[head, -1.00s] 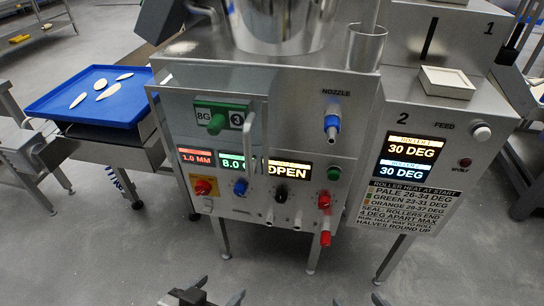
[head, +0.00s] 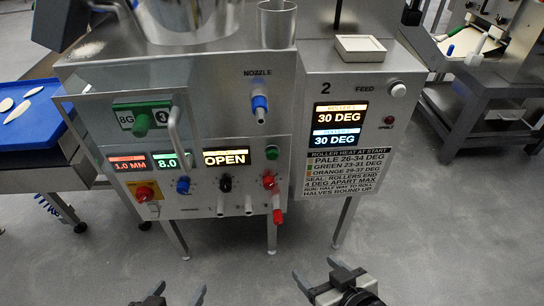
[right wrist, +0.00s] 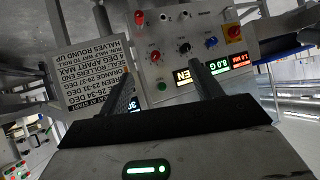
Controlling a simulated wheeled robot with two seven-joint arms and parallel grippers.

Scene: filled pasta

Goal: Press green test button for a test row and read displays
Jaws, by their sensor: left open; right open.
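The machine's front panel carries a round green button (head: 272,153), which shows in the right wrist view (right wrist: 162,86) too. Left of it are a red display (head: 129,163) reading 1.0 MM, a green display (head: 167,161) reading 8.0 and a yellow display (head: 227,157) reading OPEN. On the right unit, the upper roller display (head: 341,114) and lower roller display (head: 336,137) both read 30 DEG. My left gripper (head: 177,291) is open and empty, low in front of the machine. My right gripper (head: 316,273) is open and empty, below the right unit, apart from the button.
A blue tray (head: 33,110) is at left. Floor in front is clear.

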